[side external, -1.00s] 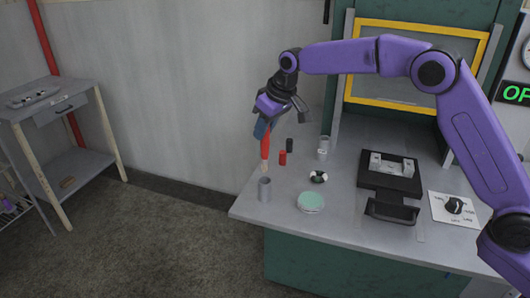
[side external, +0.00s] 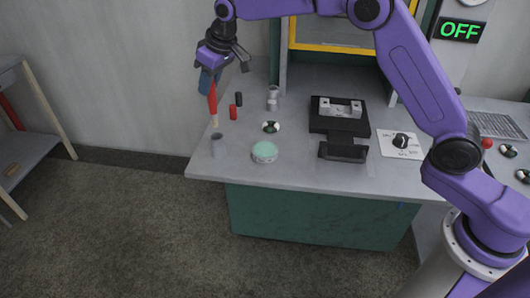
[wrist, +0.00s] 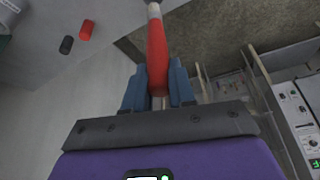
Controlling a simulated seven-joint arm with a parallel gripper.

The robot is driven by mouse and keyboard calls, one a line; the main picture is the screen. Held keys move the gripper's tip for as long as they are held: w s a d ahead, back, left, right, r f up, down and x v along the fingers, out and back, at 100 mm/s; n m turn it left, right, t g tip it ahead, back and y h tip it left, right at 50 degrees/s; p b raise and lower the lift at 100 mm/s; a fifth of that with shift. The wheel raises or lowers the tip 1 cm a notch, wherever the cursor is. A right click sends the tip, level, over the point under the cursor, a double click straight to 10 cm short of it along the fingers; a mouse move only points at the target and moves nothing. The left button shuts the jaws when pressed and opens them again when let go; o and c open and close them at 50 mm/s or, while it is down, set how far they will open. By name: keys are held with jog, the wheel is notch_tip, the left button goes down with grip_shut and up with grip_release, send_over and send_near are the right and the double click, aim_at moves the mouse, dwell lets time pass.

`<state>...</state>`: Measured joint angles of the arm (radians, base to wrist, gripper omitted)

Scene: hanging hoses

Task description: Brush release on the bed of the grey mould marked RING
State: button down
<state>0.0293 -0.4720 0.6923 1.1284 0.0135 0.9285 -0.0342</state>
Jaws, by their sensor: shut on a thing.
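My gripper (side external: 209,80) is shut on the red handle of a brush (side external: 212,101), which hangs pale tip down. In the wrist view, the brush (wrist: 157,55) sits between two blue fingers. The tip is just above a grey cup (side external: 219,148) near the bench's left end; I cannot tell whether it is inside the rim line or behind it. A light grey part (side external: 340,109) with raised end blocks sits on a black plate farther right. It may be the mould, but no RING mark is readable.
A green-topped round tin (side external: 264,152) and a black-and-white ball (side external: 271,127) lie right of the cup. Red (side external: 235,112) and black (side external: 239,99) cylinders and small pale cups (side external: 273,98) stand behind. A dial (side external: 400,141) sits right of the plate.

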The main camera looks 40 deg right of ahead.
dwell(0.3)
jog(key=s+d+f+g+h, duration=0.15)
jog(key=s+d+g, duration=0.25)
jog(key=d, duration=0.6)
notch_tip(320, 180, down, 6)
jog(key=shift+w+a, duration=0.15)
jog(key=shift+w, duration=0.05)
jog(key=shift+f+y, duration=0.25)
jog(key=shift+f, duration=0.45)
dwell(1.2)
dwell(0.5)
notch_tip(320, 180, up, 7)
dwell(0.9)
dwell(0.5)
